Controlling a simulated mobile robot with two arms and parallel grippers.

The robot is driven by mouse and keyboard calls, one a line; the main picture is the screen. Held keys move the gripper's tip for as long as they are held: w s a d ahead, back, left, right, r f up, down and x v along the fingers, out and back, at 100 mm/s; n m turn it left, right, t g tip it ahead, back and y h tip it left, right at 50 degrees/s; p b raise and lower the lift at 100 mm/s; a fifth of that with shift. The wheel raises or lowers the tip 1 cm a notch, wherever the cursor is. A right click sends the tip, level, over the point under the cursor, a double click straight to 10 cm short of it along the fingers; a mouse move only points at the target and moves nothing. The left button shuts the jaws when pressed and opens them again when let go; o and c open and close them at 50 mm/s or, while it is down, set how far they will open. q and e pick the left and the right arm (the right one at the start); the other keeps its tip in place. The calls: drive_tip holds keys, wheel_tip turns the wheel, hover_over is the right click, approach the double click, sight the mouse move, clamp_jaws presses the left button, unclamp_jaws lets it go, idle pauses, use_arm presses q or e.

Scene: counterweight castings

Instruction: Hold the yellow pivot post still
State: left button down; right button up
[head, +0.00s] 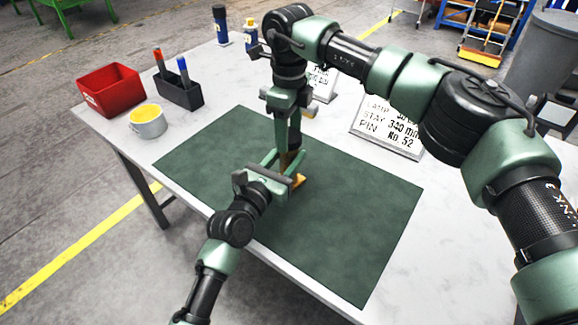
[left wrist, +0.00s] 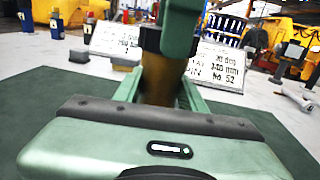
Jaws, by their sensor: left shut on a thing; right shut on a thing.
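The yellow pivot post (head: 299,181) stands on the green mat (head: 215,150), largely hidden by my grippers. Its brownish-yellow shaft (left wrist: 160,80) shows upright in the left wrist view. My left gripper (head: 284,164) comes in low from the front left and is shut on the post, one finger on each side. My right gripper (head: 292,148) points straight down from above and is shut at the top of the post. A dark part (left wrist: 153,40) shows there beside a green finger; I cannot tell exactly what the right jaws grip.
A red bin (head: 111,90), a dark pen holder (head: 180,92) and a cup with yellow contents (head: 147,122) stand at the left. A lettered sign (head: 388,134) stands behind the mat at right. Bottles (head: 220,25) stand at the back. The mat's sides are clear.

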drive_tip(key=m, duration=1.3)
drive_tip(key=shift+m, duration=0.3)
drive_tip(key=o, duration=1.5)
drive_tip(key=shift+r, duration=2.2)
drive_tip(key=shift+c, duration=0.2)
